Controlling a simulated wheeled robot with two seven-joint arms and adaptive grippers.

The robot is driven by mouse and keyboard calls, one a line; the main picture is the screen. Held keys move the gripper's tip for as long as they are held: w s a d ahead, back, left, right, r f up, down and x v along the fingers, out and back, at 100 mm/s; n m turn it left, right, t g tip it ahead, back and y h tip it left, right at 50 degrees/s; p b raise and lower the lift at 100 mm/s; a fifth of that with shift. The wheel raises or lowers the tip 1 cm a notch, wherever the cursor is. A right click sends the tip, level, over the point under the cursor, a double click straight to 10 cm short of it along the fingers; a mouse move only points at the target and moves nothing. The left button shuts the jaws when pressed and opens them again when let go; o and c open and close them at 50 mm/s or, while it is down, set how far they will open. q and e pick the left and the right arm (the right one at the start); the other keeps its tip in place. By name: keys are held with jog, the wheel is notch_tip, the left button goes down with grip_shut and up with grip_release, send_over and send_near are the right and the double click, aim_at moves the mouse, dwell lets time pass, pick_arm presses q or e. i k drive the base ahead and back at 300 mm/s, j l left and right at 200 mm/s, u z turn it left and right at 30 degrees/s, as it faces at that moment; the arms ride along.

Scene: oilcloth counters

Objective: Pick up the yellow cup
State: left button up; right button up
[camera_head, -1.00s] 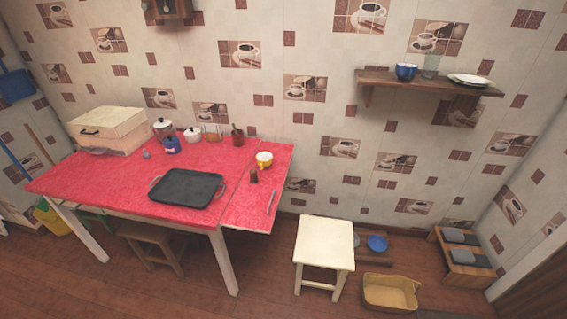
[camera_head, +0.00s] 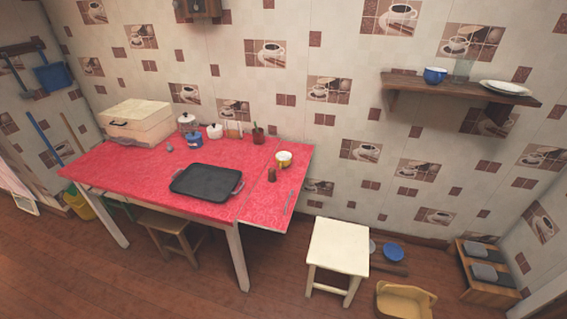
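The yellow cup (camera_head: 283,159) stands upright on the right part of the red-topped table (camera_head: 140,179), near its back edge. It looks yellow outside with a pale inside. A small dark brown jar (camera_head: 271,175) stands just in front of it, apart from it. Neither of my grippers shows in the head view, so nothing is seen touching the cup.
A black tray (camera_head: 206,182) lies left of the cup. A dark red pot (camera_head: 258,135) stands behind it. A thin utensil (camera_head: 289,202) lies near the table's right edge. A white stool (camera_head: 338,246) stands on the floor right of the table. Open floor lies in front.

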aim_at(284, 158)
jog(key=i+j+z, duration=0.15)
jog(key=j+z, duration=0.6)
jog(key=j, duration=0.2)
jog(key=j+z, duration=0.4)
jog(key=j, duration=0.15)
jog(key=j+z, duration=0.35)
jog(key=j, duration=0.15)
jog(key=k+j+z, duration=0.15)
jog(key=j+z, duration=0.25)
jog(key=k+j+z, duration=0.2)
jog(key=j+z, duration=0.15)
jog(key=j, duration=0.2)
jog(key=k+j+z, duration=0.25)
jog(key=j+z, duration=0.15)
jog(key=k+j+z, duration=0.35)
jog(key=i+l, duration=0.05)
jog(key=i, duration=0.05)
